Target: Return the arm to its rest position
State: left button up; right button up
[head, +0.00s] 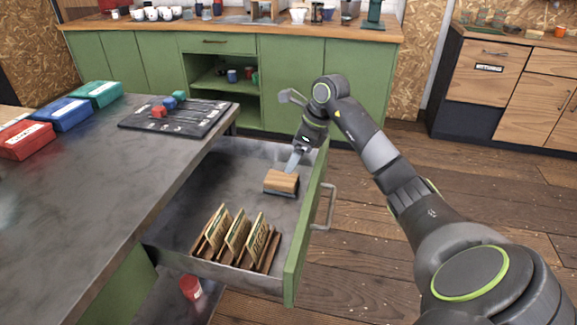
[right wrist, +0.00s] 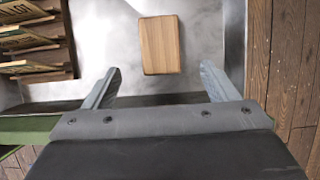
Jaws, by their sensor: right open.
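My right arm comes in from the right in the head view and reaches over the open drawer (head: 190,258). My right gripper (head: 294,165) points down into the drawer. In the right wrist view its two fingers (right wrist: 158,88) stand wide apart with nothing between them. A wooden block (head: 281,181) lies on the drawer floor near the drawer front, just beyond the fingertips. It also shows in the right wrist view (right wrist: 160,45), apart from both fingers. My left gripper is not in view.
The green drawer front (head: 305,240) has a metal handle (head: 325,206). Several upright cards in wooden holders (head: 236,238) stand in the drawer. On the dark tabletop are red, blue (head: 63,114) and green boxes and a dark board (head: 178,117). A red cup-like object (head: 190,287) is below the drawer.

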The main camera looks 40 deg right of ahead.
jog(key=shift+v, duration=0.85)
